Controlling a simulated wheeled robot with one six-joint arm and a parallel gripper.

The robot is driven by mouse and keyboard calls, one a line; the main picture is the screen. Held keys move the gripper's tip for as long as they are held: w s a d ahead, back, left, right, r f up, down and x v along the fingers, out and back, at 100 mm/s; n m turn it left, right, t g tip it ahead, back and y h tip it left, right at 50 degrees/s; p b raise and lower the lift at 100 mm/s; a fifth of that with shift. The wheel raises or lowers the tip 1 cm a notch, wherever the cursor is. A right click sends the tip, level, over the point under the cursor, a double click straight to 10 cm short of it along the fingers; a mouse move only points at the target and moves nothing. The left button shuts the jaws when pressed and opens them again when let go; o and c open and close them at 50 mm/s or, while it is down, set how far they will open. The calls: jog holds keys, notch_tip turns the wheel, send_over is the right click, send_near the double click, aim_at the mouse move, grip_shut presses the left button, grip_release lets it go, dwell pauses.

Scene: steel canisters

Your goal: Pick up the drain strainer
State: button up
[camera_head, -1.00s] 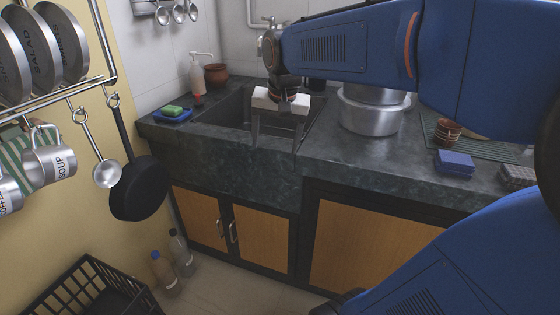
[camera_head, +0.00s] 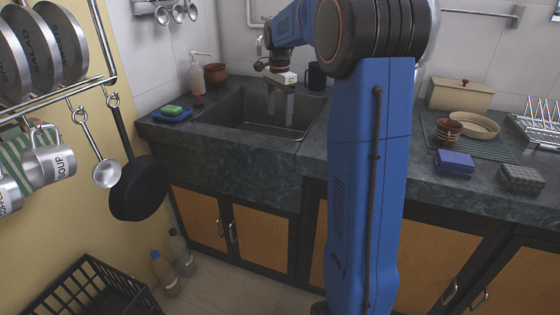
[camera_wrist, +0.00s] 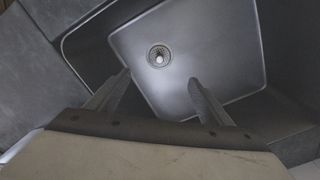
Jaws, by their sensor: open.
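The drain strainer (camera_wrist: 159,55) is a small round metal piece at the drain in the sink floor, seen in the wrist view. In the head view the sink's front edge hides it. The sink (camera_head: 235,112) is a dark rectangular basin set in the stone counter. My gripper (camera_head: 280,112) hangs over the right back part of the sink, fingers pointing down. In the wrist view my gripper (camera_wrist: 160,88) is open and empty, its two fingers spread. The strainer lies beyond the fingertips, between their lines and apart from them.
A soap bottle (camera_head: 197,75), a clay pot (camera_head: 215,74) and a blue tray with a green sponge (camera_head: 172,110) stand left of the sink. A dark mug (camera_head: 316,76) stands behind it. Blue cloths (camera_head: 455,162) and a bowl (camera_head: 474,124) lie at right.

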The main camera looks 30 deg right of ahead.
jog(key=f, duration=1.7)
jog(key=shift+d+f, duration=0.25)
jog(key=c, duration=1.2)
jog(key=shift+o, duration=0.2)
